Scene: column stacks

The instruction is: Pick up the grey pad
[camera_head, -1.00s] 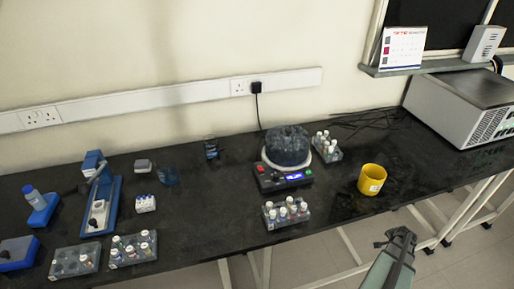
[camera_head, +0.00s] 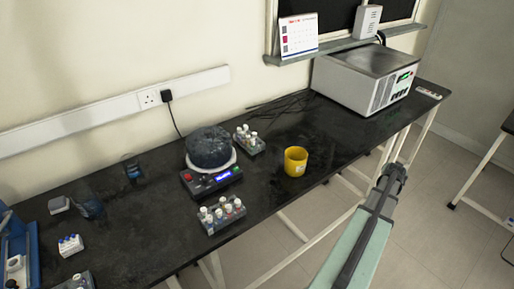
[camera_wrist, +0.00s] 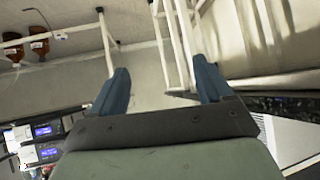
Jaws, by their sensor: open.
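No thing in view is clearly the grey pad. A small grey-white block (camera_head: 58,204) lies on the black bench at the far left in the head view; it is too small to tell if it is a pad. A flat pale item (camera_head: 429,93) lies at the bench's far right end, also too small to identify. My gripper (camera_head: 394,172) is over the floor in front of the bench, away from both. In the wrist view my gripper (camera_wrist: 163,78) has its two blue fingers wide apart with nothing between them.
On the black bench (camera_head: 140,245) stand a yellow cup (camera_head: 295,161), a dark bowl (camera_head: 209,146) on a device with a lit display, and vial racks (camera_head: 222,214). A large grey-white machine (camera_head: 365,80) stands at the back right. Bench between cup and machine is mostly clear.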

